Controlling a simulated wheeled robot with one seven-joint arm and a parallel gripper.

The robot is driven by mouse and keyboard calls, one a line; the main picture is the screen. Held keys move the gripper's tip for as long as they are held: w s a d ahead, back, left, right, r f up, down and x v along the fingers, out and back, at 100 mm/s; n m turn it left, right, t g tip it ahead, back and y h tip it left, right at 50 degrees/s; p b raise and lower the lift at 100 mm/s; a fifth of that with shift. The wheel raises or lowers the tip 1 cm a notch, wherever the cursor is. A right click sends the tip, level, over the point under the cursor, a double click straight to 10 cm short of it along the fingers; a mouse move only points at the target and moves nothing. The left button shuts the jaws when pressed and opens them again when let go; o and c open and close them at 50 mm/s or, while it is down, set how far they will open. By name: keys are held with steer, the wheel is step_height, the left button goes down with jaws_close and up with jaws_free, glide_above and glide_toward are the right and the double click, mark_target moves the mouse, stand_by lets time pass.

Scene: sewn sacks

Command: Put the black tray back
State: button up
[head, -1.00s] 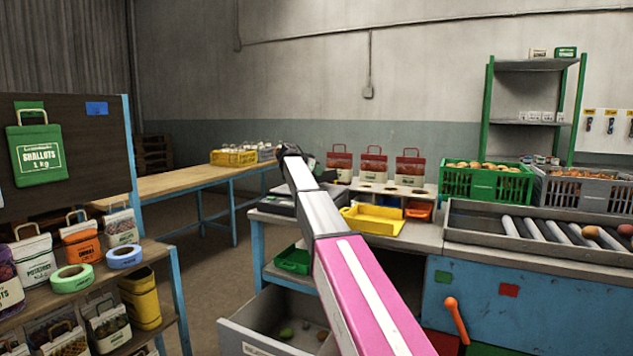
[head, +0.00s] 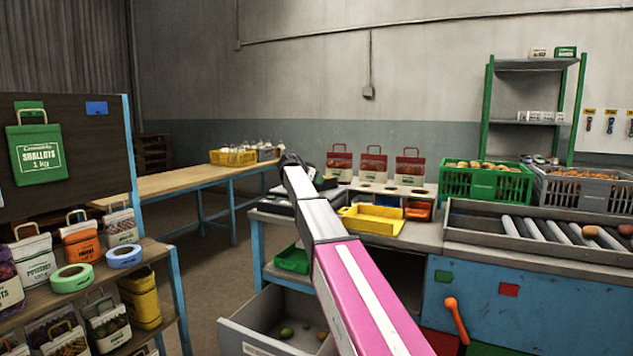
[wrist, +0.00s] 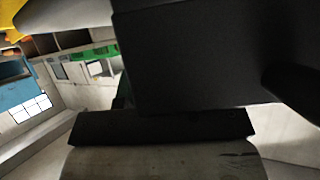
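My arm reaches over the workbench in the head view, and my gripper (head: 290,161) is at its far end, mostly hidden behind my own wrist. In the wrist view a large black shape fills the upper middle and right, with a dark bar below it. I cannot tell whether these are the black tray or parts of my gripper. A dark, flat-looking object (head: 273,206) lies at the bench's left end, partly behind my arm; I cannot tell if it is the tray. The finger opening is not visible.
A yellow tray (head: 374,220) and an orange bin (head: 418,211) stand on the bench, with several red-topped sacks (head: 373,165) behind. A green crate (head: 486,183) and rollers (head: 540,230) are to the right. An open drawer (head: 262,325) juts out below. A sack shelf (head: 145,262) stands left.

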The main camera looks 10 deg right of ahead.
steer(key=v, duration=1.2)
stand_by(1.1)
